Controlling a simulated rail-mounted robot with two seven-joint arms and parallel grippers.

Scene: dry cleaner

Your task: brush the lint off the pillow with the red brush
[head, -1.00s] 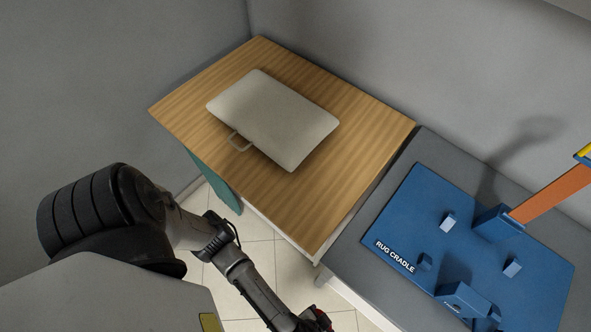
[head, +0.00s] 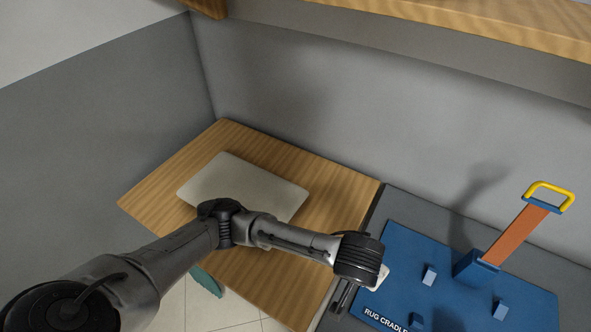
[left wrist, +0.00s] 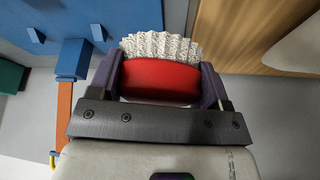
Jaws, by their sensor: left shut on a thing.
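The pale grey pillow (head: 235,178) lies flat on the wooden table (head: 345,200); my left arm covers its near edge in the head view. A rounded corner of it shows at the right of the left wrist view (left wrist: 298,48). No lint can be made out on it at this size. My left gripper (left wrist: 160,74) is shut on the red brush (left wrist: 160,82), with its white bristles (left wrist: 160,46) pointing away from the palm. In the head view my left wrist hangs near the table's right edge, and the brush is hidden. My right gripper is not in view.
To the right, a blue rug cradle board (head: 450,270) with small blocks lies on a grey counter (head: 408,203). An orange upright with a yellow loop (head: 515,235) rises from it. A wooden shelf (head: 480,22) overhangs the back wall. The table around the pillow is clear.

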